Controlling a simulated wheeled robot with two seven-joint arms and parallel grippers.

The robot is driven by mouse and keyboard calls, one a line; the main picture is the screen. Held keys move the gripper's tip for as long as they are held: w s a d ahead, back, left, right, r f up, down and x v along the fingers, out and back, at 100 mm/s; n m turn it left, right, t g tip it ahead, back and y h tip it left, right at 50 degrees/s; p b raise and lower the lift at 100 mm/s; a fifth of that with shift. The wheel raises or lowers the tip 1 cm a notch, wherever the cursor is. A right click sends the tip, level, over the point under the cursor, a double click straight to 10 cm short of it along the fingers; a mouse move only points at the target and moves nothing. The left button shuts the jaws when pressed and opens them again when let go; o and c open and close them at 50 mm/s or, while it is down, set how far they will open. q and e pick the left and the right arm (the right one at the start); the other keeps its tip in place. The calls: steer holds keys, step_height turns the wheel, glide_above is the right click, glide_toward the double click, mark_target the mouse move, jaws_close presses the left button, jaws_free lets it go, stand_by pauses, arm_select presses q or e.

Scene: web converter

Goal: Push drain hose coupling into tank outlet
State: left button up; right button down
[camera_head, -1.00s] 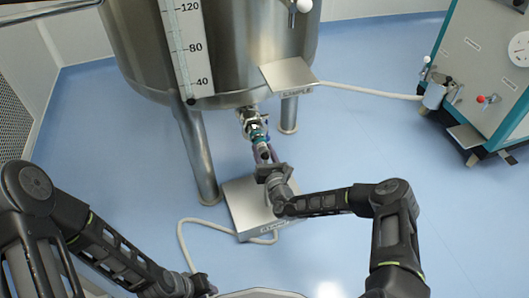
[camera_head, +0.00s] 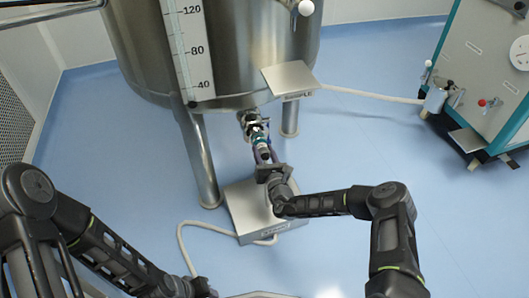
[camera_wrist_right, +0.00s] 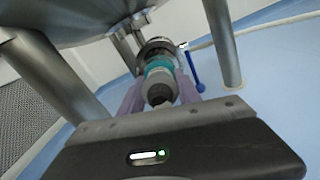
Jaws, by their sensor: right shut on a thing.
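The steel tank (camera_head: 250,60) stands at the back. Its outlet fitting (camera_head: 252,122) points down toward me from the tank's underside and also shows in the right wrist view (camera_wrist_right: 157,48). The drain hose coupling (camera_wrist_right: 159,72) has a teal band and a grey end; it also shows in the head view (camera_head: 262,142). My right gripper (camera_head: 264,154) is shut on the coupling, with pale purple fingers on both sides. The coupling is lined up with the outlet and looks close against it; how deep it sits is hidden. My left gripper (camera_head: 204,289) is only partly visible at the bottom edge.
A steel floor platform (camera_head: 245,212) with a pale hose (camera_head: 184,245) lies under my right gripper. Tank legs (camera_head: 199,160) stand close on both sides. A blue valve lever (camera_wrist_right: 193,68) is beside the outlet. A sample tray (camera_head: 290,77) juts out above right. A machine cabinet stands at right.

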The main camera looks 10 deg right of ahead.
steer(key=shift+r, duration=0.1)
steer(key=c, duration=0.8)
jaws_free()
steer(key=shift+o, duration=0.2)
steer(key=shift+s+p, duration=0.3)
steer(key=shift+s, duration=0.05)
steer(key=s+p, duration=0.1)
steer(key=s, duration=0.1)
steer(key=s+p, duration=0.1)
steer(key=s, duration=0.3)
steer(key=shift+s+d+r+p, duration=0.15)
steer(key=shift+d+p, duration=0.1)
steer(key=shift+p, duration=0.15)
steer(key=shift+s, duration=0.4)
